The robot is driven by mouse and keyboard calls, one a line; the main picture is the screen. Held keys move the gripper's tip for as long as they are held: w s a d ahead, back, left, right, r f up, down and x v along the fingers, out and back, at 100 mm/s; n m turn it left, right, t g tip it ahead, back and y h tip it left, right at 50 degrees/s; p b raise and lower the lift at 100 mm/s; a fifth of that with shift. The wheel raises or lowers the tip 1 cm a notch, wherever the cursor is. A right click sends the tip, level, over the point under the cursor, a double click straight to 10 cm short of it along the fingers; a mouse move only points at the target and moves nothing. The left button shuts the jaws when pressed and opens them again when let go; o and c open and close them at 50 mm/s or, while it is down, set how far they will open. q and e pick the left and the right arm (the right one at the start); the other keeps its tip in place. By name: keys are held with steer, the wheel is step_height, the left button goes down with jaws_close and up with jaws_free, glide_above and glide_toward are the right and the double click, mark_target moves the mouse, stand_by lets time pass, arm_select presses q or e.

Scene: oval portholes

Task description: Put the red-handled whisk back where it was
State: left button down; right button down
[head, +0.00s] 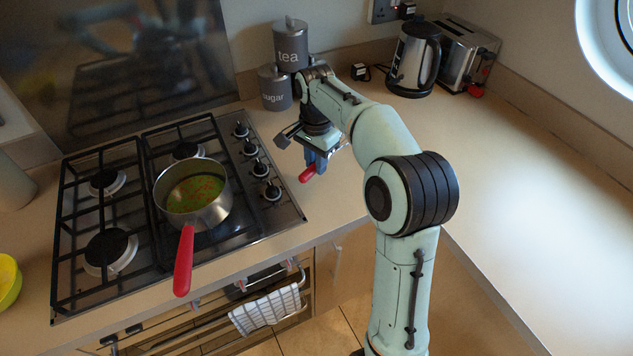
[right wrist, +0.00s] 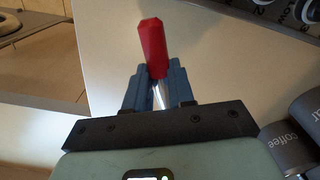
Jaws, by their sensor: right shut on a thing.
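My right gripper (head: 316,158) is shut on the red-handled whisk (head: 307,174), above the counter just right of the hob. Only the red handle shows in the head view; the rest is hidden by the gripper and arm. In the right wrist view the red handle (right wrist: 152,52) sticks out past the blue fingers (right wrist: 160,88), with a bit of bright metal between them. The whisk's wire end cannot be seen. My left gripper is not in view.
A saucepan (head: 212,208) with a red handle and green-red contents stands on the gas hob (head: 155,262). Tea (head: 291,45) and sugar (head: 274,88) canisters, a kettle (head: 415,60) and a toaster (head: 465,50) stand along the back. The right counter (head: 540,200) is clear.

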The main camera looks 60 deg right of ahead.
mark_target(316, 187)
steer(key=shift+f+b, duration=0.45)
steer(key=shift+f, duration=2.75)
steer(key=shift+f, duration=0.15)
steer(key=c, duration=1)
jaws_free()
steer(key=shift+o, duration=0.2)
step_height(316, 187, up, 12)
steer(key=shift+p, duration=1.2)
steer(key=shift+r, duration=0.2)
